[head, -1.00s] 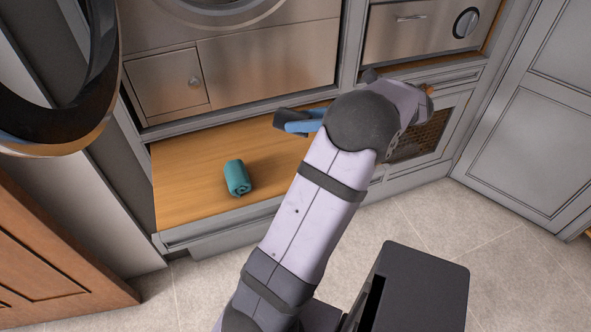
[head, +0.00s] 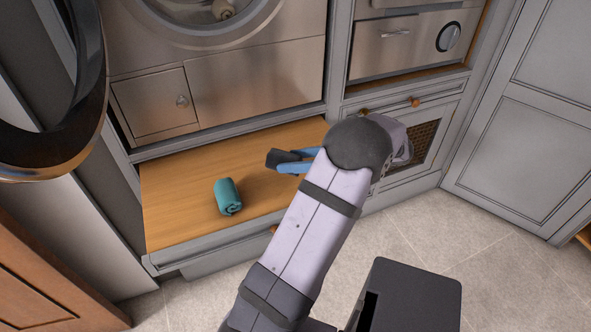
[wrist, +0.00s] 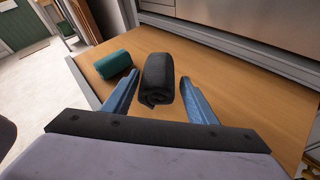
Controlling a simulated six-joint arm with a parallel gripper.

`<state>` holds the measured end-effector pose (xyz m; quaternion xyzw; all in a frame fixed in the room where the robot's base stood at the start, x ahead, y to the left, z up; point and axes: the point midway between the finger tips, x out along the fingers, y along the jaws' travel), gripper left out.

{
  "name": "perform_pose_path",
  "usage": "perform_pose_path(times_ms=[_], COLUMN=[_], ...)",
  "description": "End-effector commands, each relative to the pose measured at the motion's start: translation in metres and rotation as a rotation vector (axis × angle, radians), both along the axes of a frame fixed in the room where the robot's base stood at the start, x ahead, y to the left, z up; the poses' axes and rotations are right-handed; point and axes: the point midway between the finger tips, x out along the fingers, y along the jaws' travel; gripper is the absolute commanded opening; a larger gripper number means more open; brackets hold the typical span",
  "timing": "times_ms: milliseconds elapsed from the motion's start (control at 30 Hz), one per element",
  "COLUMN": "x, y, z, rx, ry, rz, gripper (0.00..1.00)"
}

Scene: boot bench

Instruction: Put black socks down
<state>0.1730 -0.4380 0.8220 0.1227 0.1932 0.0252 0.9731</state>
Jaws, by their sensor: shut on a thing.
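The black socks (wrist: 158,80) are a dark rolled bundle between the blue fingers of my gripper (wrist: 160,84). In the head view the black socks (head: 283,157) show as a dark shape at the fingertips of my gripper (head: 292,161). My gripper is shut on them, over the right part of the wooden bench top (head: 180,180). I cannot tell whether the socks touch the wood. A teal rolled bundle (head: 228,197) lies on the bench to their left, apart from them; it also shows in the wrist view (wrist: 113,65).
A front-loading machine (head: 260,75) with a round door stands behind the bench. A grey cabinet with a mesh panel (head: 424,143) is at the right. A dark ring-shaped thing (head: 88,110) fills the upper left foreground. Bare wood lies left of the teal bundle.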

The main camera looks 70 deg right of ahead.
Motion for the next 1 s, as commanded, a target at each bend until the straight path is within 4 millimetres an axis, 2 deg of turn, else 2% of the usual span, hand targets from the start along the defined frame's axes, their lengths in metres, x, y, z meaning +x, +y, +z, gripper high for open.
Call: perform_pose_path(times_ms=[333,800,833,900,1000], x=[0.000,0.000,0.000,0.000,0.000], y=[0.000,0.000,0.000,0.000,0.000], z=[-0.034,-0.041,-0.041,-0.040,-0.040], rx=[0.003,0.000,0.000,0.001,0.001], ry=[-0.001,0.000,0.000,0.000,0.000], rz=[0.000,0.000,0.000,0.000,0.000], gripper=[0.30,0.30,0.55,0.71,0.71])
